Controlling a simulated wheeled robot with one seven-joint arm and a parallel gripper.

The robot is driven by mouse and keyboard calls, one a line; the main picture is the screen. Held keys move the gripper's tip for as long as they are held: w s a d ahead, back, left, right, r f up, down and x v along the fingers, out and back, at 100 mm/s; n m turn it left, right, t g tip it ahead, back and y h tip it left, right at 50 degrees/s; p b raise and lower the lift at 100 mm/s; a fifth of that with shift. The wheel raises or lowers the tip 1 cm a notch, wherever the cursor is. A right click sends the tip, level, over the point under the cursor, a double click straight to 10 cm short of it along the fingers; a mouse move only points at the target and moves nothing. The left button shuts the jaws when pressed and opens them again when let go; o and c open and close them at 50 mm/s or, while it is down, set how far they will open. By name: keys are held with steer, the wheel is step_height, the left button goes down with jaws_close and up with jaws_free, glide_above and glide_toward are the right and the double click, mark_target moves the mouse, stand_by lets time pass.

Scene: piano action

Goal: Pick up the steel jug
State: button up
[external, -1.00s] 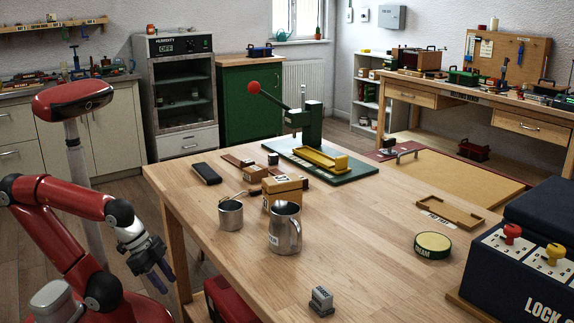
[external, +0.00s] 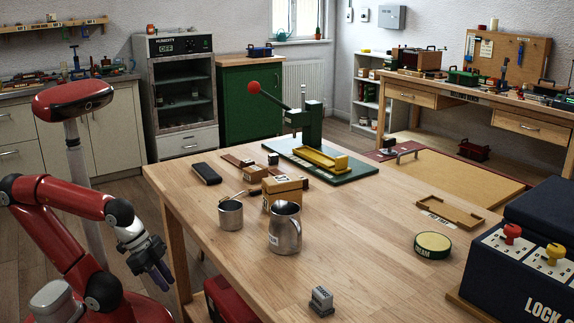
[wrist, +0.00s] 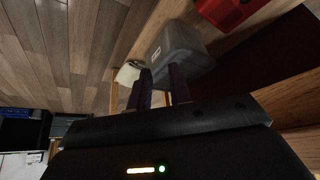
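The steel jug (external: 285,230) stands upright on the wooden table, near the middle of its front part, with its handle toward the right. A smaller steel cup (external: 230,215) stands to its left. My gripper (external: 163,277) hangs empty beyond the table's left edge, below the tabletop and well apart from the jug. Its two dark purple fingers show in the wrist view (wrist: 160,88) with a gap between them. The jug is not seen in the wrist view.
A wooden box (external: 283,190) sits just behind the jug. A small grey block (external: 321,300) and a green-rimmed tin (external: 433,245) lie to the right. A grey bin (wrist: 182,50) and a red case (wrist: 225,10) are low, near my gripper.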

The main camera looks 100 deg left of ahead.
step_height(320, 180, up, 28)
steer(key=w+a+f+m+y, duration=0.1)
steer(key=w+a+m+y, duration=0.25)
steer(key=w+m, duration=0.35)
steer(key=w+a+f+m+y, duration=0.15)
steer(key=w+m+y, duration=0.3)
steer(key=w, duration=0.55)
steer(key=w+d+r+m+t+y, duration=0.2)
steer(key=w+d+m+t+y, duration=0.45)
steer(key=w+m, duration=0.85)
steer(key=h, duration=0.2)
glide_toward(289, 232)
steer(key=shift+m+t+y, duration=0.25)
steer(key=w, duration=0.5)
steer(key=shift+w+a+r+p, duration=0.1)
steer(key=shift+w+a+p, duration=0.1)
steer(key=shift+w+p, duration=0.15)
steer(key=shift+w+a, duration=0.2)
steer(key=shift+a, duration=0.05)
steer(key=p+x, duration=0.1)
steer(key=x, duration=0.6)
steer(key=shift+w, duration=0.1)
